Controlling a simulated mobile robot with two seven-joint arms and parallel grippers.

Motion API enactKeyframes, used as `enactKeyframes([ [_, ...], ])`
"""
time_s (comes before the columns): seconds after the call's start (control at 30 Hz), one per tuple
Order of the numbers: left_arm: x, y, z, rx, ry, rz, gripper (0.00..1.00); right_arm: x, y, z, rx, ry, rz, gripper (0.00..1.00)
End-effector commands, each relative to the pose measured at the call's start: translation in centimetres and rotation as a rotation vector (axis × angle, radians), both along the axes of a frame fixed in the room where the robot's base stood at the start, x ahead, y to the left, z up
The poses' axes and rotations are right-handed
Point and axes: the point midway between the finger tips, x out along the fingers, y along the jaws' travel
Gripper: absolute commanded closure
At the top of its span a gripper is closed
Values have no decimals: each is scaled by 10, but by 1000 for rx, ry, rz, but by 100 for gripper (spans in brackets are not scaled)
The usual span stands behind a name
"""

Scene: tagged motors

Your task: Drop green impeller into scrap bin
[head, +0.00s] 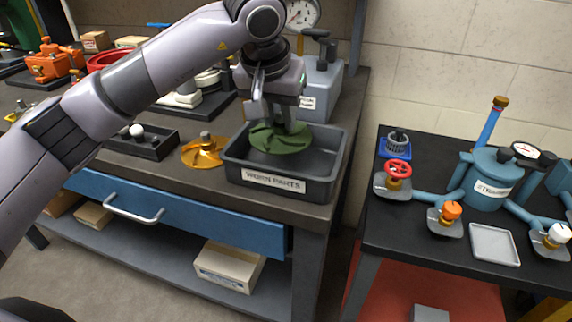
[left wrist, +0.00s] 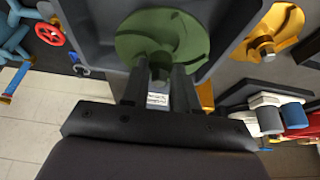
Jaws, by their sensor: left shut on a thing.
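The green impeller (head: 281,138) is a round, vaned disc held over the dark grey bin (head: 239,170), whose front label seems to read "WORN PARTS". My left gripper (head: 277,118) points down from above and is shut on the impeller's hub. In the left wrist view the impeller (left wrist: 165,45) sits at the fingertips of my left gripper (left wrist: 160,78), with the bin wall (left wrist: 95,50) around it. Whether the impeller touches the bin floor cannot be told. My right gripper is not in view.
An orange-gold impeller (head: 204,150) lies on the bench just left of the bin. A small black tray (head: 150,145) holds a white ball. A grey box-shaped device (head: 320,85) stands behind the bin. A separate black table (head: 405,230) with blue piping stands to the right.

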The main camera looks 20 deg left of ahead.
Motion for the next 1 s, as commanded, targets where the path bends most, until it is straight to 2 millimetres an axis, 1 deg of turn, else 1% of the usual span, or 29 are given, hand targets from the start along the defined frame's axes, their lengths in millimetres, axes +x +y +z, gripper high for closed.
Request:
enactKeyframes([
  [0.2,0,0,2,-2,-5,-1,100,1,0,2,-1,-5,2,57],
  [0.23,0,0,2,-2,-4,-1,61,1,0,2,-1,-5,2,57],
  [0.3,0,0,2,-1,-4,0,41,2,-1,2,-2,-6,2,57],
  [0.57,0,0,-1,1,2,0,41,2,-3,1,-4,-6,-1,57],
  [0.67,-2,0,5,1,-1,0,41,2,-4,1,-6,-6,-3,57],
  [1.0,-21,1,54,0,-4,1,41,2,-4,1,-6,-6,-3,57],
])
